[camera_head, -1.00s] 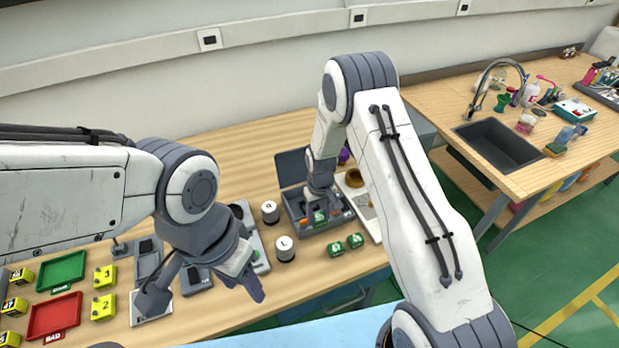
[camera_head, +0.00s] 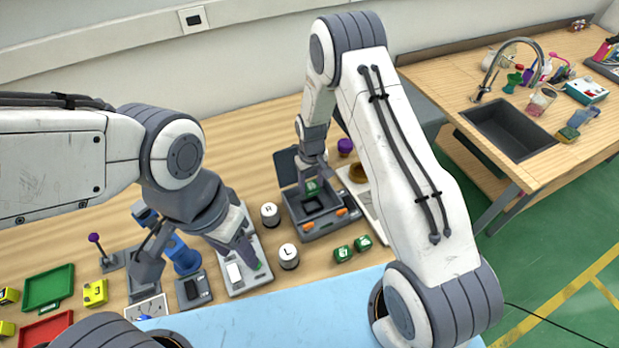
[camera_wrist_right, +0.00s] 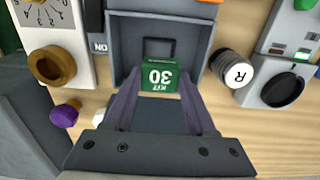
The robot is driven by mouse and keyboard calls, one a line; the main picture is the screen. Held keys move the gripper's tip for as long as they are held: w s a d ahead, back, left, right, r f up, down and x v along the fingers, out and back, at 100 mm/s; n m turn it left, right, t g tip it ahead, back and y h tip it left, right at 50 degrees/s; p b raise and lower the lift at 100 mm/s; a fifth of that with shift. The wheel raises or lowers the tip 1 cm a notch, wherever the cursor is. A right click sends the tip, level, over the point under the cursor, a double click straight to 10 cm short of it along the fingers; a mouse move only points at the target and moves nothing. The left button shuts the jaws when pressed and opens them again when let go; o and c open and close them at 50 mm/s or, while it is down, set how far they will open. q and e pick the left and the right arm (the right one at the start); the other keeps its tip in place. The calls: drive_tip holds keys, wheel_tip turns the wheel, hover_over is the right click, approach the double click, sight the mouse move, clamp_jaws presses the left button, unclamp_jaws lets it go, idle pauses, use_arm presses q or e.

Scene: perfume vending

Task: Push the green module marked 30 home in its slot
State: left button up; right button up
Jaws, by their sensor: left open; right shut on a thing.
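The green module marked 30 (camera_wrist_right: 158,78) is between the two fingers of my right gripper (camera_wrist_right: 160,95) in the right wrist view, its label upside down there. In the head view the green module (camera_head: 312,187) shows under my right gripper (camera_head: 312,178). The grey slotted box (camera_wrist_right: 199,38) lies around and beyond the module, with a dark square recess behind it. I cannot tell how deep the module sits. My left gripper (camera_head: 250,258) is open, over a light grey device, away from the box.
A brown round knob (camera_wrist_right: 52,66) and a purple knob (camera_wrist_right: 66,113) are beside the box.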

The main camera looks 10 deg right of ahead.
drive_tip(key=shift+d+f+b, duration=0.2)
drive_tip(key=shift+f+b, duration=0.45)
drive_tip(key=shift+f, duration=0.35)
wheel_tip(320, 180, down, 3)
drive_tip(key=shift+f+b, duration=0.1)
drive_tip(key=shift+b, duration=0.95)
drive_tip(key=shift+a+f+b, duration=0.1)
drive_tip(key=shift+f+b, duration=0.35)
drive_tip(key=shift+f, duration=0.1)
drive_tip(key=shift+f+b, duration=1)
drive_tip(key=shift+f, duration=0.05)
idle(0.4)
